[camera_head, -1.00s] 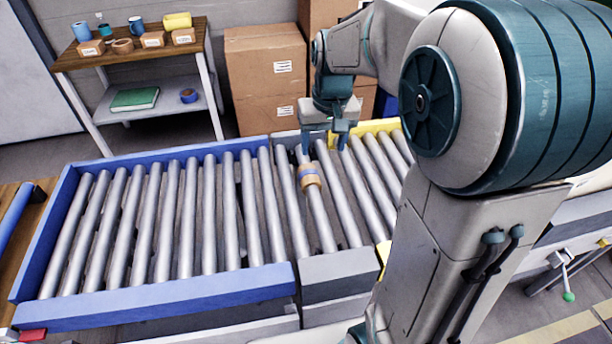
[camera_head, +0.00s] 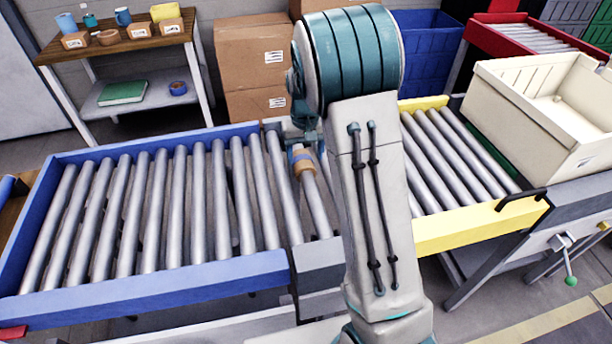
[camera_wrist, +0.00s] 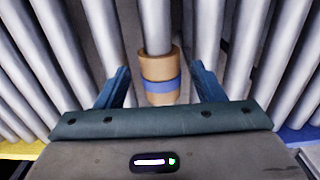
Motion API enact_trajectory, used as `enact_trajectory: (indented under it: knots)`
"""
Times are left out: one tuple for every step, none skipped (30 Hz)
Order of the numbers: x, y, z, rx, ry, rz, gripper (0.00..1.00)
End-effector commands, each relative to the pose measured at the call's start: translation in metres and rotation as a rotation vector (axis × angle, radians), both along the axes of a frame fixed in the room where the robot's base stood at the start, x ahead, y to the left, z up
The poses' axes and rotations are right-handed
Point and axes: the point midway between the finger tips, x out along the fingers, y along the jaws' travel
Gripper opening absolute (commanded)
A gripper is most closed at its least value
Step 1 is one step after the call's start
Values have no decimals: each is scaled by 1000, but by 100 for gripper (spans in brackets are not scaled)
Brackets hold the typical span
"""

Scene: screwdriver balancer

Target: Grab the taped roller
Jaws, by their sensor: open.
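The taped roller (camera_head: 317,208) is a grey metal roller in the conveyor, with a tan tape band and a blue stripe near its far end. In the wrist view the taped roller (camera_wrist: 159,68) runs up the middle, its band just beyond and between my fingers. My gripper (camera_wrist: 161,82) is open, with one teal finger on each side of the band and a visible gap to both. In the head view my gripper (camera_head: 303,150) shows only in part by the band, as my arm hides much of it. The near right part of the roller bed is hidden too.
A blue-framed conveyor (camera_head: 150,290) with several rollers lies left, and a yellow-framed one (camera_head: 470,228) lies right. A cream crate (camera_head: 540,125) stands at the right. Cardboard boxes (camera_head: 250,65) and a shelf (camera_head: 125,48) with small items stand behind.

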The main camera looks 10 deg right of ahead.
Motion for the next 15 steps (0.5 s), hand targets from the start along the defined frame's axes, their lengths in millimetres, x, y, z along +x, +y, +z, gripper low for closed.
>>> enact_trajectory:
  knots:
    - [-1,0,-6,0,2,-1,62]
    - [-1,0,-9,0,2,-1,62]
    - [-1,0,-11,0,1,-1,62]
    - [0,0,-13,0,0,-1,62]
    - [0,0,-14,0,0,-1,62]
    - [-1,0,-17,0,1,-1,62]
    - [-1,-1,-20,0,2,-1,62]
    - [-1,-1,-23,-1,2,-1,62]
    - [-1,-1,-28,-1,2,0,62]
    - [-1,-2,-33,-1,3,0,62]
    - [-1,-2,-39,-1,4,0,62]
    - [-1,-2,-45,-1,3,-1,62]
    - [-2,-2,-49,-1,4,-2,62]
    - [-1,-2,-54,-1,3,-1,62]
    - [-1,-2,-58,-1,2,-1,62]
